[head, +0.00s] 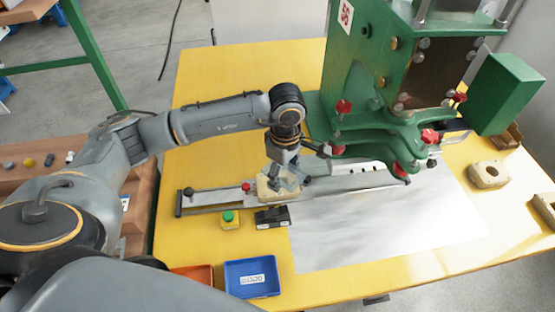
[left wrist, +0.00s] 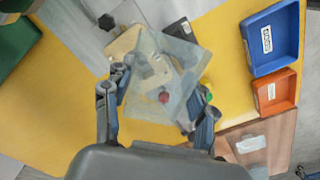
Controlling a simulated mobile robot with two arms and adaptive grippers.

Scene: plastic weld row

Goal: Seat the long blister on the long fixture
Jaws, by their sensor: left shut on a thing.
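My left gripper (head: 284,184) points down over the slide rail in front of the green press. In the left wrist view its two fingers (left wrist: 158,108) are shut on a clear, thin blister (left wrist: 168,72), which spans the space between them. A beige fixture (head: 265,190) lies on the slide, just below the gripper; it also shows in the left wrist view (left wrist: 125,45), partly behind the clear blister. The blister overlaps the fixture in that view, and I cannot tell whether they touch. In the head view the blister is hardly visible. My right gripper is not in view.
The green press (head: 370,100) stands behind the slide. A green button box (head: 230,220) and a black box (head: 272,217) sit in front. A blue tray (head: 252,278) and an orange tray (head: 195,275) are at the front edge. Another beige fixture (head: 488,174) lies at right.

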